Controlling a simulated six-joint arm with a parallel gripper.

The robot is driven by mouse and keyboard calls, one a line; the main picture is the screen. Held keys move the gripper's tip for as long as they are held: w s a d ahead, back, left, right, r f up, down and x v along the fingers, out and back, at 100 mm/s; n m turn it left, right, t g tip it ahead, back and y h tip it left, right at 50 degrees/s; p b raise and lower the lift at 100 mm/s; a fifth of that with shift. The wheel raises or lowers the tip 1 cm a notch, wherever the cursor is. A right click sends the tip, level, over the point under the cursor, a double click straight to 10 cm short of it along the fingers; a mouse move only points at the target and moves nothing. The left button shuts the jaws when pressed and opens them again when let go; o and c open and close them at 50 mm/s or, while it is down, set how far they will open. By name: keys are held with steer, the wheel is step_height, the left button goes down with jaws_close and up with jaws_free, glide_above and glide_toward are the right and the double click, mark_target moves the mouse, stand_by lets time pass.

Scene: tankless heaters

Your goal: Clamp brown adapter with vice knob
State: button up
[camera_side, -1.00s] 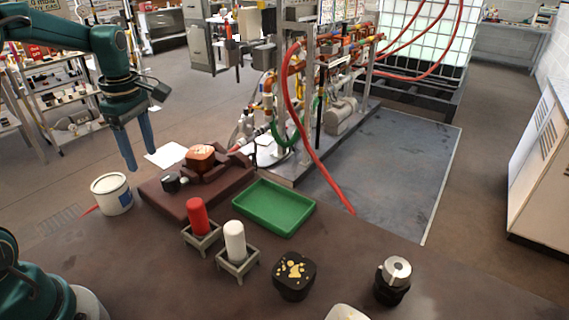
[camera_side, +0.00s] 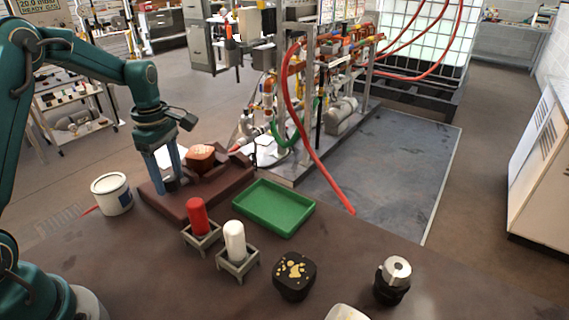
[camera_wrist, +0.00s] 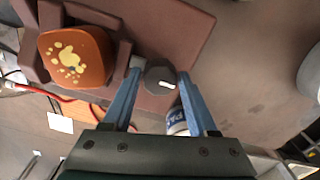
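The brown adapter (camera_side: 201,158) sits between the jaws of the dark red-brown vice (camera_side: 215,186). In the wrist view the adapter (camera_wrist: 76,57) is a rounded orange-brown block with yellow spots on top, at the upper left. The vice knob (camera_wrist: 160,79) is dark grey with a white pointer mark, and stands at the vice's side. My gripper (camera_wrist: 159,73) is open, with one blue finger on each side of the knob and narrow gaps visible. In the side view my gripper (camera_side: 170,180) reaches down at the knob, which its fingers partly hide.
A white can (camera_side: 112,196) stands left of the vice. A green tray (camera_side: 274,207) lies to its right. A red cylinder (camera_side: 197,216) and a white cylinder (camera_side: 235,240) stand in holders in front. A black spotted block (camera_side: 294,277) and a dark knobbed object (camera_side: 393,281) are nearer the camera.

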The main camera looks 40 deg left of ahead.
jaws_close()
